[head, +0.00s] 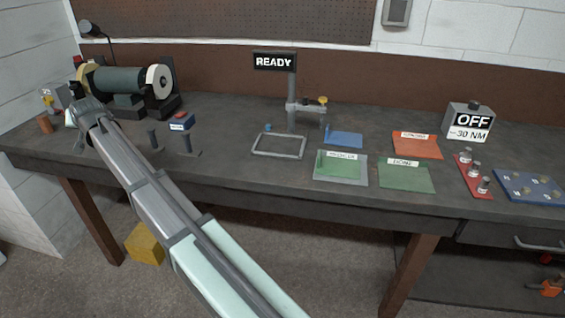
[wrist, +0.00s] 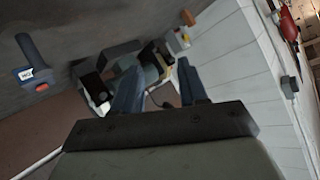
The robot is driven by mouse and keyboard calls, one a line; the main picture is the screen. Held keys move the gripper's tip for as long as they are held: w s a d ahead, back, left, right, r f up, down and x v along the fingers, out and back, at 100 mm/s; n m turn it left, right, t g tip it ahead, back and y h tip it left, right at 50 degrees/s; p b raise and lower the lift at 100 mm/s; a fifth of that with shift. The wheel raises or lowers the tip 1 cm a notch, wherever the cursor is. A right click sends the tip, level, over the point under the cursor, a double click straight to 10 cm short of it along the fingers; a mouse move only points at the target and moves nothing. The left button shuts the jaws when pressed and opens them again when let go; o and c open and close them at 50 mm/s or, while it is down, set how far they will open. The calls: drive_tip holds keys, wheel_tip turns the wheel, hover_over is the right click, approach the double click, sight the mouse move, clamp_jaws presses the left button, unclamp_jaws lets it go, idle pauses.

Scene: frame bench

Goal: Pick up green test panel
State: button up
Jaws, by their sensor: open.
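A green panel (head: 341,166) lies flat on a grey-bordered mat with a white label at its back edge, near the front of the bench, right of centre. A second flat green piece (head: 405,179), labelled DONE, lies just right of it. I cannot tell for sure which is the test panel. My gripper (head: 76,108) is far to the left, by the bench grinder, well apart from both. In the wrist view my gripper (wrist: 160,76) is open with nothing between its fingers; no green panel shows there.
The bench grinder (head: 122,83) stands back left. An empty grey frame (head: 279,146) lies before the READY sign (head: 273,62) post. A blue piece (head: 344,139), an orange mat (head: 416,146), a red strip (head: 472,177) and an OFF box (head: 471,122) surround the green pieces.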

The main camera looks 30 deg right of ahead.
drive_tip(key=d+r+t, duration=0.1)
drive_tip(key=d+r, duration=0.4)
drive_tip(key=r, duration=0.5)
drive_tip(key=s+d+f+m+g+h, duration=0.15)
drive_tip(key=s+d, duration=0.25)
drive_tip(key=d, duration=0.8)
drive_tip(key=s+d+f+m+g+h, duration=0.1)
drive_tip(key=s+d+f+m+h, duration=0.15)
drive_tip(key=d, duration=1.05)
drive_tip(key=m+g+h, duration=0.2)
drive_tip(key=m+g, duration=0.1)
drive_tip(key=g, duration=0.5)
approach(320, 154)
drive_tip(key=shift+t, duration=0.25)
drive_tip(key=x, duration=0.5)
drive_tip(key=shift+w+f, duration=0.15)
drive_tip(key=shift+f, duration=0.15)
drive_tip(key=shift+x, duration=2.6)
drive_tip(key=shift+d, duration=0.15)
drive_tip(key=shift+s, duration=0.25)
drive_tip(key=shift+c, duration=0.4)
